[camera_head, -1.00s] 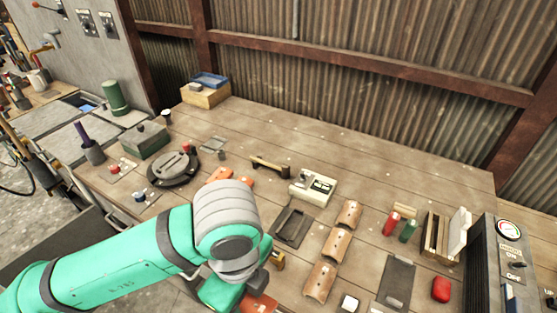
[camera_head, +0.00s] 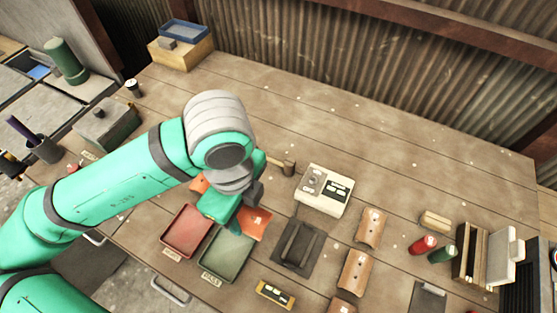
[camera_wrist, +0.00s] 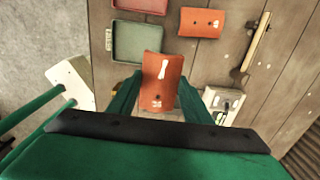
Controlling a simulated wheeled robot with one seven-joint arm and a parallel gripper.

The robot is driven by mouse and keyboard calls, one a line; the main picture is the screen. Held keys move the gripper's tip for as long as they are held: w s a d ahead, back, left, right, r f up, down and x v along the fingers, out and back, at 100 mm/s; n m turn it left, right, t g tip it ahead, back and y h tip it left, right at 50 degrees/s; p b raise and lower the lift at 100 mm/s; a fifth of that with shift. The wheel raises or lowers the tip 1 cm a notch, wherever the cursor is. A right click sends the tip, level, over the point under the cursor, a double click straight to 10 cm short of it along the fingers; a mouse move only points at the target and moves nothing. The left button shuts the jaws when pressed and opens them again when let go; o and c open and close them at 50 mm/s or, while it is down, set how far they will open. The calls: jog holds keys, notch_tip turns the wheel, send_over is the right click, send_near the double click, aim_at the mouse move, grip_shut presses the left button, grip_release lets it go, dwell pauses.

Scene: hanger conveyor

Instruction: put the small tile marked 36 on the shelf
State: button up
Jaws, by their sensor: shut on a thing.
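My gripper (camera_head: 238,208) is shut on an orange-red curved tile (camera_head: 256,222), held above the wooden bench. In the wrist view the tile (camera_wrist: 160,76) sits between the green fingers of my gripper (camera_wrist: 157,98). It bears a white streak and a small dark-and-white mark near its lower end, too small to read surely as 36. A second orange tile (camera_wrist: 200,22) lies on the bench and shows partly behind my arm in the head view (camera_head: 198,184). I cannot make out a shelf in these views.
A red tray (camera_head: 166,238) and a green tray (camera_head: 206,262) lie below my gripper. A white device (camera_head: 323,190), a hammer (camera_head: 286,166), a dark plate (camera_head: 297,248) and several tan tiles (camera_head: 370,228) are to the right.

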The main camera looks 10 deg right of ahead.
jog(key=w+d+f, duration=0.4)
jog(key=w, duration=0.4)
send_over(270, 192)
jog(key=f, duration=0.4)
jog(key=shift+s+a+f, duration=0.15)
jog(key=shift+s+f, duration=0.15)
jog(key=shift+f, duration=0.05)
jog(key=shift+w+f, duration=0.1)
jog(key=shift+f, duration=0.1)
jog(key=shift+w+f, duration=0.15)
jog(key=shift+f, duration=1.65)
jog(key=shift+f, duration=0.2)
jog(key=o, duration=1.1)
